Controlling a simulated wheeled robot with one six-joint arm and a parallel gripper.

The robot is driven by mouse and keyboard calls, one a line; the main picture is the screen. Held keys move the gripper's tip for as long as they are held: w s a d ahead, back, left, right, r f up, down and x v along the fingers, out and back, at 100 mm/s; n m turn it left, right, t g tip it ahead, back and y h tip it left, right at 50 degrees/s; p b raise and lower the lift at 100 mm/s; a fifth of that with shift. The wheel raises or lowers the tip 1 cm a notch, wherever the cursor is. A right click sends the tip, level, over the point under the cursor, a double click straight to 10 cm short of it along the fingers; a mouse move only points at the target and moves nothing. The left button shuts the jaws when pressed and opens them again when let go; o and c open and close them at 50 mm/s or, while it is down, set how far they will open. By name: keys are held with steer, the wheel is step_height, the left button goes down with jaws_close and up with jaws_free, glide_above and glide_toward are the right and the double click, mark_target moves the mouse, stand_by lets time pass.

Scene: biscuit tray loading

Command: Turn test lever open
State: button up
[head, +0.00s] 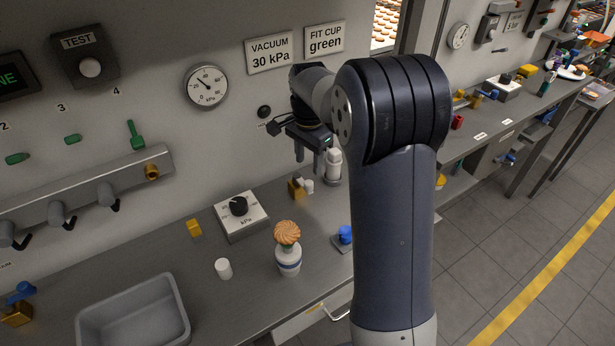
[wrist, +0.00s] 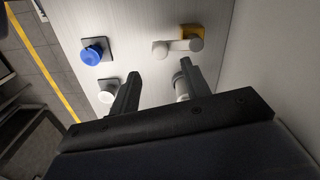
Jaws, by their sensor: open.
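A small brass-coloured block (head: 296,189) with a white lever-like handle (head: 308,186) sits on the bench near the wall. In the wrist view the brass block (wrist: 191,31) has the white handle (wrist: 178,46) lying across it, with rounded ends. No label on it is readable, so I cannot tell for sure that it is the test lever. My gripper (head: 309,160) is above it, fingers pointing down, open. In the wrist view my gripper (wrist: 159,70) has nothing between its fingertips, and the handle lies beyond them, apart. A TEST panel (head: 84,55) with a round pale button is on the wall.
A white bottle-like cylinder (head: 333,168) stands close by my gripper. Green levers (head: 136,134) are on the wall.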

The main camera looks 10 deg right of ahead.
mark_target(309, 182)
step_height(309, 182, down, 8)
steer(key=shift+r+p, duration=0.25)
steer(key=shift+p, duration=0.3)
steer(key=shift+c, duration=0.4)
jaws_close()
